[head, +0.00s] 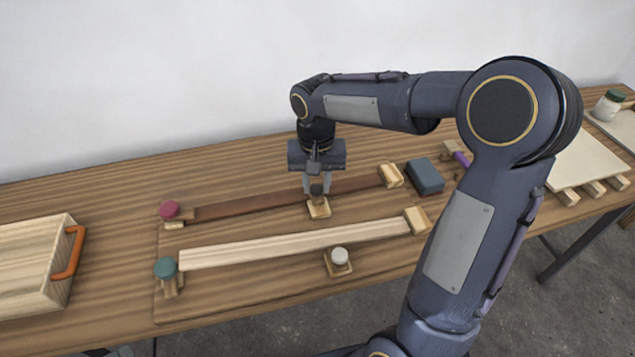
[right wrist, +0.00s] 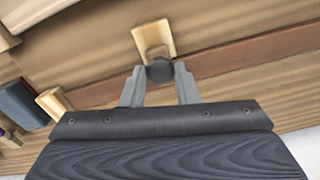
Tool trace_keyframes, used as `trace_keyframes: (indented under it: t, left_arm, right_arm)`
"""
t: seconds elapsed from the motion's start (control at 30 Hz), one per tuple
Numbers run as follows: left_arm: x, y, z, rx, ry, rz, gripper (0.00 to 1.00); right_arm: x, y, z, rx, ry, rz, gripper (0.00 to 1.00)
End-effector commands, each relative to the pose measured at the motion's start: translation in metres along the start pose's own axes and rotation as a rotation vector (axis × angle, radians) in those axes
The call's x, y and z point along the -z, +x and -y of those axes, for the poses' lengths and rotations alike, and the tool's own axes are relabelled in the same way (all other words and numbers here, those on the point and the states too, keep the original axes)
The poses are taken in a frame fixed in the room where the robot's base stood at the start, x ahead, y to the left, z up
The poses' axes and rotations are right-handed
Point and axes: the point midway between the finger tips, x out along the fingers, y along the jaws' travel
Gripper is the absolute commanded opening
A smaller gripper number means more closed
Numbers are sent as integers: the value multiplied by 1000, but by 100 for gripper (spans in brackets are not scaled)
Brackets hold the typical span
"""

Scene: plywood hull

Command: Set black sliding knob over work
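The black knob (right wrist: 160,71) sits on a pale wooden sliding block (right wrist: 153,38) beside a dark reddish-brown strip (head: 245,205). In the head view the block (head: 319,209) is at the strip's front edge, near its middle. My right gripper (head: 317,185) points down over the black knob. In the right wrist view its two fingers (right wrist: 160,80) stand apart on either side of the knob, with a small gap showing at each side. The gripper is open and holds nothing. My left gripper is not in view.
A white knob (head: 339,255) on its block stands before a pale strip (head: 290,246). A red knob (head: 169,209) and a green knob (head: 165,267) are at the left ends. A dark block (head: 425,176) lies right; a wooden box (head: 35,265) with orange handle stands far left.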

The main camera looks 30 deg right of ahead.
Motion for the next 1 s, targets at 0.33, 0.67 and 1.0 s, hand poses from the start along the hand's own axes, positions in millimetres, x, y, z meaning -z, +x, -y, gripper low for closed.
trace_keyframes:
  t: [0.33,0.67,1.0]
  left_arm:
    - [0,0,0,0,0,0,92]
    - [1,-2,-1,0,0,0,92]
    - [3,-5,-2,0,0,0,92]
  right_arm:
    - [0,0,0,0,0,-1,48]
    - [0,-32,1,3,-1,-5,48]
    - [0,-76,0,1,0,-3,48]
